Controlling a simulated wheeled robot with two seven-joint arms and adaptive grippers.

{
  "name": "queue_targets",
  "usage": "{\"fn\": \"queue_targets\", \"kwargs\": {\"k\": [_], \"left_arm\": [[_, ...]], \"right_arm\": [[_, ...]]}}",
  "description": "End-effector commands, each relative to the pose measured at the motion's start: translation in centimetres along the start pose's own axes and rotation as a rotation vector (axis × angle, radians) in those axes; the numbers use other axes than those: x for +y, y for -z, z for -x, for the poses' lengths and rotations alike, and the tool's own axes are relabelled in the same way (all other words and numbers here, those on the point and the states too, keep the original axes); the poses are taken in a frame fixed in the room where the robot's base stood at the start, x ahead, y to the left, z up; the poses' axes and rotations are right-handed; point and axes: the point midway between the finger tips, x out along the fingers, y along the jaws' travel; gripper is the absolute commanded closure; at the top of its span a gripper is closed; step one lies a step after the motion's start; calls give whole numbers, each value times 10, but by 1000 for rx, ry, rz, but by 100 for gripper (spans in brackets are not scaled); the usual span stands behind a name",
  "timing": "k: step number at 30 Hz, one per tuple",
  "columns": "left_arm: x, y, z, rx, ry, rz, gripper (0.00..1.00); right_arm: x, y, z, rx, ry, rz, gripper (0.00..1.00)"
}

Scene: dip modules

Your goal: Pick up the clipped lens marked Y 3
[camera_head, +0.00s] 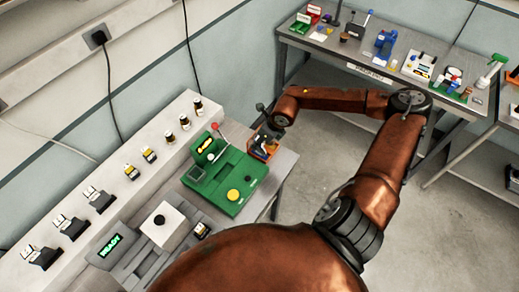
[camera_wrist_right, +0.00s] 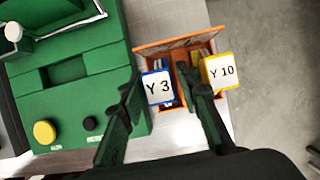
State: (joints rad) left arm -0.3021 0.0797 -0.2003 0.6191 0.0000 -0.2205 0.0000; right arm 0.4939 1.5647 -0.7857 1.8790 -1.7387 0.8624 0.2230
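The lens marked Y 3 (camera_wrist_right: 158,88) has a white label with a blue edge and sits upright in an orange box (camera_wrist_right: 203,40) in the right wrist view. Beside it on the right is a lens marked Y 10 (camera_wrist_right: 221,72) with a yellow edge. My right gripper (camera_wrist_right: 160,78) is open, with one finger on each side of Y 3; the right finger lies between Y 3 and Y 10. Whether the fingers touch Y 3 cannot be told. In the head view this gripper (camera_head: 263,140) is over the orange box, largely hiding the lenses. My left gripper is not in view.
A green machine (camera_head: 225,180) with a yellow button stands close left of the orange box. A white ledge (camera_head: 60,220) with several small parts runs along the wall. The bench edge is just right of the box. Another bench (camera_head: 380,72) is at the back.

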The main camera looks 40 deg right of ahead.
Motion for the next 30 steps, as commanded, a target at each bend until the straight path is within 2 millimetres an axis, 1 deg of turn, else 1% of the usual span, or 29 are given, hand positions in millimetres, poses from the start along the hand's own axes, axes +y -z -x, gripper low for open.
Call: {"fn": "queue_targets", "kwargs": {"k": [4,5,15,18,30], "left_arm": [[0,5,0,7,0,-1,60],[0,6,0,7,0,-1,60],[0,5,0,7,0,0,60],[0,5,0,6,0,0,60],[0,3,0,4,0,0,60]], "right_arm": [[0,0,0,0,0,0,70],[0,0,0,0,0,-1,71],[0,1,0,0,0,-1,94],[0,1,0,0,0,-1,100],[-1,0,2,-1,1,-1,100]]}}
